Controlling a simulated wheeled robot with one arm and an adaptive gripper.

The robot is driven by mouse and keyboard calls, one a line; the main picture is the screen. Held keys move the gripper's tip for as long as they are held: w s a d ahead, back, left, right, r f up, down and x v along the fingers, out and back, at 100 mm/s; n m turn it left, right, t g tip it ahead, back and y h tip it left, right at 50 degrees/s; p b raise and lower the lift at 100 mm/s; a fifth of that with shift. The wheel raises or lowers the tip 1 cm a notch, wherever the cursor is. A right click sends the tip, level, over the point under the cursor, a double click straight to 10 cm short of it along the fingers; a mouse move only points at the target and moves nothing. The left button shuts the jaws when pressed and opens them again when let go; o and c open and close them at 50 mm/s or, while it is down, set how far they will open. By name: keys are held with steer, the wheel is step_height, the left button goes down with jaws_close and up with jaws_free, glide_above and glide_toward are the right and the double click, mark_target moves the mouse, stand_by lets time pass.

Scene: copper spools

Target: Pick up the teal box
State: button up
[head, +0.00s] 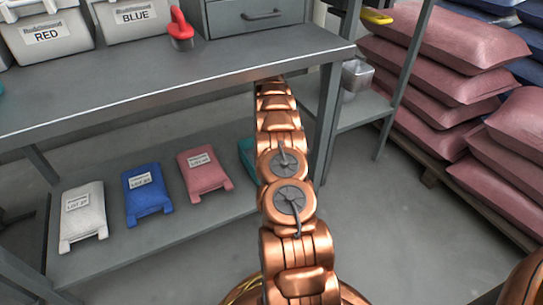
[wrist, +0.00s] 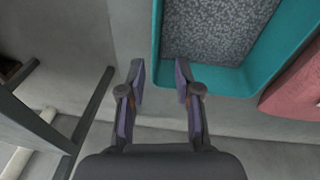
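The teal box (head: 247,153) is on the lower shelf in the head view, mostly hidden behind my arm. In the wrist view the teal box (wrist: 232,80) fills the upper right; it is open-topped and holds grey granules. My gripper (wrist: 160,72) is open, with nothing held between its fingers. Its fingertips are at the box's near left corner: the left finger is outside the left wall, and the right finger overlaps the near wall in the picture. I cannot tell whether they touch it. The gripper is hidden under the table in the head view.
The lower shelf (head: 150,243) holds white (head: 83,215), blue (head: 146,193) and pink (head: 203,173) bags left of the box. The tabletop (head: 220,66) is above my arm. A table leg (head: 327,120) stands to the right. Stacked pink sacks (head: 440,60) are farther right.

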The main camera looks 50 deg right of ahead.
steer(key=s+m+g+y, duration=0.1)
steer(key=s+y, duration=0.1)
steer(key=s, duration=0.3)
steer(key=shift+s+a+f+b, duration=0.1)
steer(key=shift+f+b, duration=0.4)
steer(key=shift+f, duration=0.75)
steer(key=shift+s+a+f+b, duration=0.15)
steer(key=shift+f+b, duration=0.35)
steer(key=shift+f, duration=0.8)
steer(key=shift+s+a+f+b, duration=0.1)
steer(key=shift+f+b, duration=0.4)
steer(key=shift+f, duration=0.75)
steer(key=shift+c, duration=0.3)
jaws_close()
